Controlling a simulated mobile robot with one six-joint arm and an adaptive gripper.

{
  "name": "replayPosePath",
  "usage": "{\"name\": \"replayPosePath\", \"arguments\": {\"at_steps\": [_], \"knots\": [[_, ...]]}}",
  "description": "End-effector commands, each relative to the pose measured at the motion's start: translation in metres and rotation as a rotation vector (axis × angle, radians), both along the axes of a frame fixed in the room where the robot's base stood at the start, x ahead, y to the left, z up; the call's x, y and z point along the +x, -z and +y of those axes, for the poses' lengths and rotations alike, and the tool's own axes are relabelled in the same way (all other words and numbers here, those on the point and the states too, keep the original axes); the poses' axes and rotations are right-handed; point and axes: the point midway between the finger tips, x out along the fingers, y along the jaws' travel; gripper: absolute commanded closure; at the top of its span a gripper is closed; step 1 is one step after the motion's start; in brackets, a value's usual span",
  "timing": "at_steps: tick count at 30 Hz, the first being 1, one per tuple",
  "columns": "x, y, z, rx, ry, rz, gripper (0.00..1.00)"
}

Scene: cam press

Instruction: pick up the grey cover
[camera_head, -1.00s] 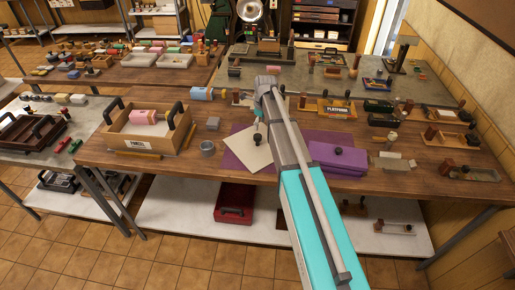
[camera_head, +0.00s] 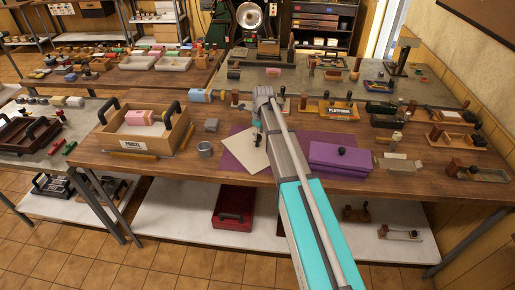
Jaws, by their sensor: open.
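A small grey block-like piece (camera_head: 211,125) lies on the wooden table right of the crate. A round grey cup-shaped piece (camera_head: 205,149) stands just in front of it. I cannot tell for sure which of the two is the grey cover. My arm reaches up from the bottom of the view to a grey wrist. My gripper (camera_head: 257,137) hangs below the wrist, small and partly hidden by the arm, above the white sheet (camera_head: 245,155). It is right of both grey pieces, apart from them, and nothing shows held in it.
A wooden crate (camera_head: 132,148) labelled PAREL, with black handles and a pink piece (camera_head: 145,117) inside, stands left. A purple box (camera_head: 338,160) with a black knob is to the right. Several small tools and trays crowd the table's back and right.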

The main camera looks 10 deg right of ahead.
Motion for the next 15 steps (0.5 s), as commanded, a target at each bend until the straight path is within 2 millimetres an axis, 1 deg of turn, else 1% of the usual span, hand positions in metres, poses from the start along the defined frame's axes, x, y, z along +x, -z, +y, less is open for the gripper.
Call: {"name": "replayPosePath", "arguments": {"at_steps": [8,15], "knots": [[0.0,0.0,0.0,0.0,0.0,0.0,0.34],[0.001,0.01,0.001,0.0,0.0,0.0,0.34]]}}
